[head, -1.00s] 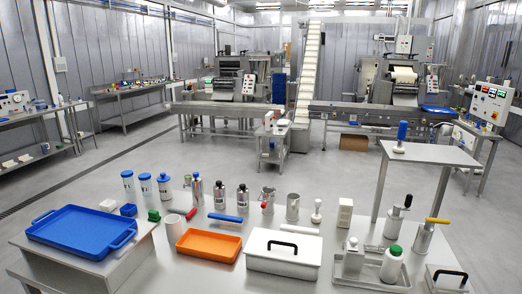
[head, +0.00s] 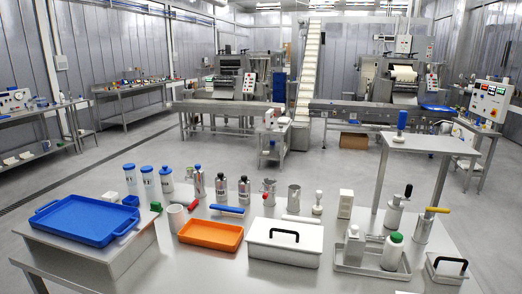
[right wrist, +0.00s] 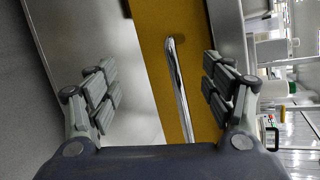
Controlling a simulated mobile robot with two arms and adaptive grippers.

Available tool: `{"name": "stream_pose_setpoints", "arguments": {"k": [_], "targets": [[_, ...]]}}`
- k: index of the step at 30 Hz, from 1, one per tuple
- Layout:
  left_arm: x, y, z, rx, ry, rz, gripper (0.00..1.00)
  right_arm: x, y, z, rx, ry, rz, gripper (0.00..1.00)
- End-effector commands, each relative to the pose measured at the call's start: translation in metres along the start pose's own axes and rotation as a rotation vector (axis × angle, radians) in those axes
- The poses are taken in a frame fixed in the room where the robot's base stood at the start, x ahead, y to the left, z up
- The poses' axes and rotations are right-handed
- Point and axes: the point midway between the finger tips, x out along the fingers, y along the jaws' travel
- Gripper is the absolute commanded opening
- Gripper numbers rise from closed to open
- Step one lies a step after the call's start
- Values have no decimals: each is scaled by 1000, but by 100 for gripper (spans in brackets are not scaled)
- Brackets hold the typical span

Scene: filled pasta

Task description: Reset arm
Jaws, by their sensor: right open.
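My right gripper (right wrist: 158,70) shows in the right wrist view, its two fingers spread wide. Nothing is held between them. A shiny metal bar handle (right wrist: 178,90) on a mustard-yellow panel (right wrist: 150,45) shows between the fingers; I cannot tell how far beyond them it lies. Neither gripper nor arm shows in the head view, and my left gripper is in no view.
The near table holds a blue tray (head: 85,219), an orange tray (head: 211,236), a lidded white box (head: 285,256) and several bottles. A small raised stand (head: 432,144) is at right. Machines stand farther back.

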Motion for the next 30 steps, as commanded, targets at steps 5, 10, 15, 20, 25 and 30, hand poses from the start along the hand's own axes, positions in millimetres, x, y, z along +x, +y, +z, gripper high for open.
{"name": "stream_pose_setpoints", "arguments": {"k": [5, 10, 15, 20, 25, 30], "targets": [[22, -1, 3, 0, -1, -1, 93, -10, 140, -32, -531, -73, 271, 75], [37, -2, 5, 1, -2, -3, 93, -49, 258, -72, -1010, -234, 525, 75], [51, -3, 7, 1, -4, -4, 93, -110, 353, -121, -1431, -480, 756, 75], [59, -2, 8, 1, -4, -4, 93, -162, 404, -157, -1691, -705, 897, 75], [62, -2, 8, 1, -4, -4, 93, -188, 422, -174, -1805, -829, 955, 75], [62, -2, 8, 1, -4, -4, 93, -190, 422, -175, -1811, -834, 957, 75]]}}
